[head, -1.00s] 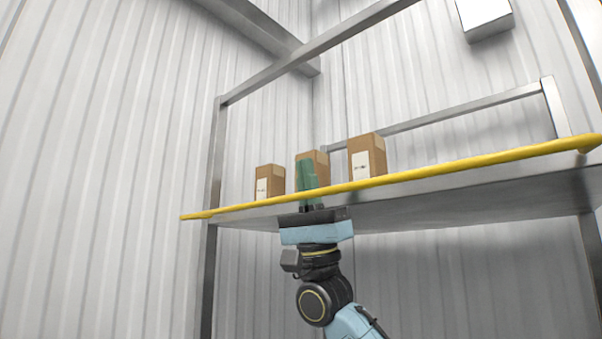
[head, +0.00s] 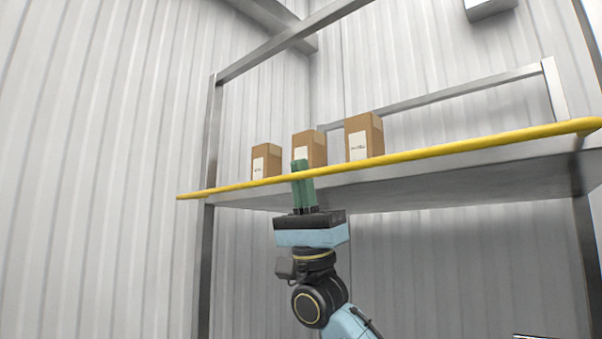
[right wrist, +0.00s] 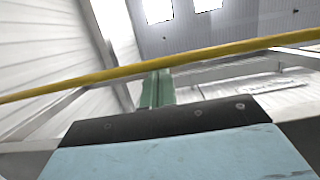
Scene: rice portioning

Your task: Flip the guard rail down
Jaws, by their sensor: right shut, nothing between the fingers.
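The yellow guard rail (head: 420,151) runs along the front edge of the metal shelf (head: 400,190), slanting up to the right in the head view. It also crosses the right wrist view (right wrist: 220,52). My right gripper (head: 299,165) is upright with its green fingers shut and empty. Its fingertips overlap the rail in the head view, in front of the middle box. In the right wrist view the fingers (right wrist: 156,88) end just around the rail's lower edge; I cannot tell whether they touch it. My left gripper is not in view.
Three cardboard boxes stand on the shelf behind the rail: left (head: 265,160), middle (head: 312,146) and right (head: 364,136). Metal posts (head: 206,250) hold the shelf at both sides. A corrugated wall (head: 100,120) is behind. The space below the shelf looks clear.

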